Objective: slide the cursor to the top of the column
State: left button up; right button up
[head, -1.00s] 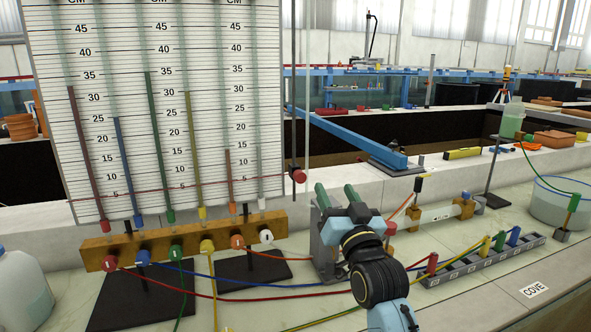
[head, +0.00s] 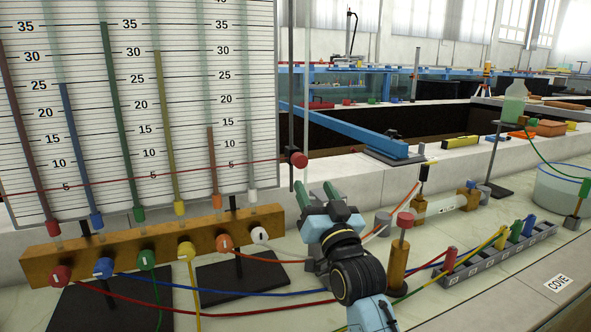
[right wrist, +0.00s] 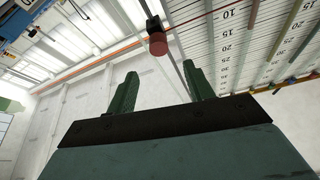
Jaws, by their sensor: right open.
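The cursor is a red knob (head: 299,160) with a dark block, on a thin dark upright column (head: 291,80) at the manometer board's right edge. A red line runs from it across the low part of the scale, near the 5 mark. My right gripper (head: 318,188) has its green fingers apart and empty, below and slightly right of the knob in the head view. In the right wrist view the red knob (right wrist: 158,44) shows beyond the gap between the open fingers (right wrist: 160,85), not touched. My left gripper is not in view.
The board (head: 140,130) carries several coloured liquid tubes. Below it is a wooden manifold (head: 205,240) with coloured hoses across the bench. A brass post with a red cap (head: 398,255) stands right of my right arm. Air around the column's upper part looks clear.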

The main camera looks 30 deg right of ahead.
aim_at(301, 164)
jog(key=x, duration=0.7)
jog(key=b+x, duration=0.1)
jog(key=x, duration=0.3)
jog(key=shift+w+f, duration=0.2)
jog(key=shift+w, duration=0.15)
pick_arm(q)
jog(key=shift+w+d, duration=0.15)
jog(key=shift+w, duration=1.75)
pick_arm(e)
jog(key=shift+x, duration=0.8)
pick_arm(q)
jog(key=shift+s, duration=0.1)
pick_arm(e)
jog(key=shift+c, duration=0.9)
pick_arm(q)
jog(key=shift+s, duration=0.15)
pick_arm(e)
grip_shut()
